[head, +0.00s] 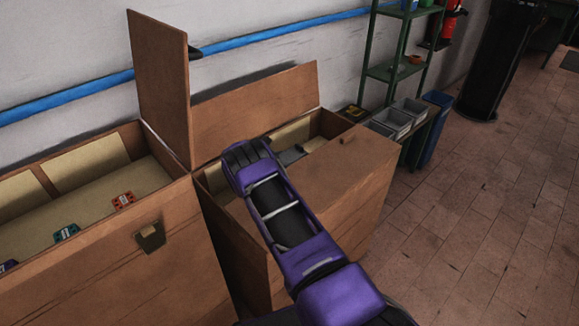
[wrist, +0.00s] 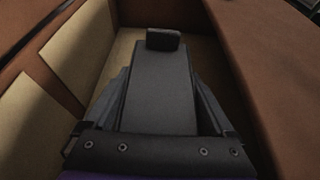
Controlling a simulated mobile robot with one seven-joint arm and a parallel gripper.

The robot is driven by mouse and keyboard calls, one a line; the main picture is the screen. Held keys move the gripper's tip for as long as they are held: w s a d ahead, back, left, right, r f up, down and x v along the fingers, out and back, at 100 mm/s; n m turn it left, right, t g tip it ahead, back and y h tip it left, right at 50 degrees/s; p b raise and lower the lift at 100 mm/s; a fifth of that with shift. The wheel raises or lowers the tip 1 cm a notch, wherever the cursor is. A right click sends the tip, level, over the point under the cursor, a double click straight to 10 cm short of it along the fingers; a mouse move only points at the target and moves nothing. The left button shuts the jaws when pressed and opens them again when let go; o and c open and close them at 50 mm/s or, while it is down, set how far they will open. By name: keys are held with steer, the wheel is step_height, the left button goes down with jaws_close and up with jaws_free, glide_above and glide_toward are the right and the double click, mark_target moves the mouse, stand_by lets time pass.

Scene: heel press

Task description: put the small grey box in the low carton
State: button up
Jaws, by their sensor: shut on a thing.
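The small grey box (wrist: 160,95) is a long dark grey block between my gripper's fingers in the wrist view. My gripper (wrist: 160,108) is shut on it, with a finger along each side. The grey box also shows in the head view (head: 291,155), partly hidden by my arm. It is inside or just above the opening of the right brown carton (head: 335,185); whether it touches the bottom I cannot tell. In the wrist view the carton's pale inner wall (wrist: 80,50) is on the left. My gripper's fingertips are hidden in the head view.
A second brown carton (head: 95,260) on the left holds several small coloured items. An upright brown flap (head: 160,85) stands between the cartons, and a back flap (head: 258,105) rises behind the right one. A green shelf (head: 398,75) and bins stand beyond.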

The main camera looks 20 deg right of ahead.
steer(key=shift+f, duration=1.4)
steer(key=shift+f, duration=0.25)
steer(key=o, duration=1)
steer(key=shift+o, duration=0.2)
steer(key=shift+r, duration=0.25)
steer(key=v, duration=0.7)
steer(key=shift+a+p, duration=0.2)
steer(key=shift+p, duration=0.25)
steer(key=shift+s, duration=0.1)
